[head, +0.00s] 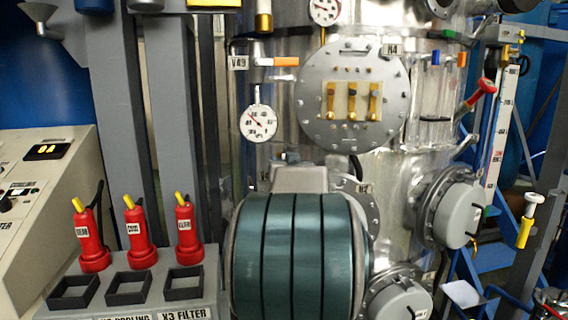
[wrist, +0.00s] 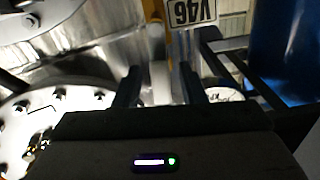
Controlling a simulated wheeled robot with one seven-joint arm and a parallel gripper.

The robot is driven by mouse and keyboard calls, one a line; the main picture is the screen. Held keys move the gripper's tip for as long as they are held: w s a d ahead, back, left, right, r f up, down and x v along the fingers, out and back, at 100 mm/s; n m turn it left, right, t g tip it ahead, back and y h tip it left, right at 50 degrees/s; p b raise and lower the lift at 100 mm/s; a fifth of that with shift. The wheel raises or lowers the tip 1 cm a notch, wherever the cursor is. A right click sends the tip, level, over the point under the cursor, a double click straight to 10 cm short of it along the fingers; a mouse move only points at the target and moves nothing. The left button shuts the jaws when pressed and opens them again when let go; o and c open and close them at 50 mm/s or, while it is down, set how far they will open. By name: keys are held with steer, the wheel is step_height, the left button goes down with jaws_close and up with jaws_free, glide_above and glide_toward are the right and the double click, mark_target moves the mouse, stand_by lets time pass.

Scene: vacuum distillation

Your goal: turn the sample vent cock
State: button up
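In the wrist view, my gripper (wrist: 160,86) shows two dark fingers standing apart. A pale upright piece (wrist: 160,72) shows in line with the gap; I cannot tell whether it lies between the fingers or behind them. Above it is an orange-yellow handle-like part (wrist: 153,10). I cannot confirm that this is the sample vent cock. My fingertips are not visible in the head view. That view shows another orange-handled cock (head: 285,62) beside a tag (head: 238,63) apparently reading V49.
A bolted flange (wrist: 60,105) lies left of my fingers in the wrist view, and a blue drum (wrist: 285,50) to the right. In the head view, a gauge (head: 258,122) and the N4 flange (head: 352,125) are on the steel vessel. Red extinguisher-shaped items (head: 138,235) stand at left.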

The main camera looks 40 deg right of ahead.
stand_by(0.3)
steer(key=b+v, duration=0.1)
steer(key=v, duration=1.2)
steer(key=shift+s+a+b, duration=0.2)
steer(key=shift+s+b, duration=0.1)
steer(key=shift+s, duration=0.05)
